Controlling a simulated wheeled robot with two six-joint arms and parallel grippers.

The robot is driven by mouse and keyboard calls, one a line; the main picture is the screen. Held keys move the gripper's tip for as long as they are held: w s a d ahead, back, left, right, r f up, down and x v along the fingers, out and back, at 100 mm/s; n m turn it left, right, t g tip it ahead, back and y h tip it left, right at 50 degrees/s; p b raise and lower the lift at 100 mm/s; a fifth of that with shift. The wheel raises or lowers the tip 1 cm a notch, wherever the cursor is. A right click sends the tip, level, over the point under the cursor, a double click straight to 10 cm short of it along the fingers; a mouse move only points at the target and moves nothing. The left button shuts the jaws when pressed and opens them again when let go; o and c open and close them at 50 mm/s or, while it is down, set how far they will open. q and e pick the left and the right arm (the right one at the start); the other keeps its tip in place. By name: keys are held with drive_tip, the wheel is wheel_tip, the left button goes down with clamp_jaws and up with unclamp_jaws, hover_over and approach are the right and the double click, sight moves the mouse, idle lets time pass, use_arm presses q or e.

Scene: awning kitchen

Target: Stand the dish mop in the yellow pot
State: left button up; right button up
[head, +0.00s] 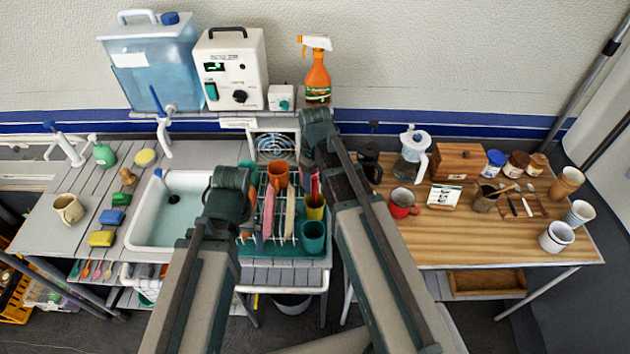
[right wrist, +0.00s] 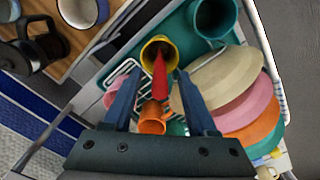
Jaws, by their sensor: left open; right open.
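The yellow pot (head: 315,209) stands at the right side of the dish rack, and it also shows in the right wrist view (right wrist: 152,46). A red tapering item (right wrist: 160,76) rises from the pot's mouth; it may be the dish mop, but I cannot see a mop head. My right gripper (right wrist: 158,82) is open, its two fingers either side of the red item and apart from it, as far as this view shows. In the head view its fingers are hidden behind its arm. My left gripper (head: 232,192) is over the sink's right edge, its fingertips mostly hidden.
The rack (head: 270,244) holds several plates, an orange cup (head: 278,174) and a teal cup (head: 313,237) close to the pot. The sink (head: 160,228) lies left. A wooden table (head: 455,249) with a red mug (head: 402,203) and a coffee press stands right.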

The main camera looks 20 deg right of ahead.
wheel_tip(320, 180, up, 14)
drive_tip(key=p, duration=1.3)
drive_tip(key=shift+f, duration=0.2)
drive_tip(key=s+a+f+m+b, duration=0.1)
drive_tip(key=s+a+f+b, duration=0.4)
drive_tip(key=s+f+b, duration=0.2)
drive_tip(key=s+a+f+m+h+b, duration=0.1)
drive_tip(key=s+a+f+b, duration=0.4)
drive_tip(key=s+f+b, duration=0.2)
wheel_tip(320, 180, down, 2)
drive_tip(key=shift+a+f+b, duration=0.2)
drive_tip(key=shift+a+b, duration=0.1)
drive_tip(key=shift+b, duration=0.85)
drive_tip(key=shift+s, duration=0.1)
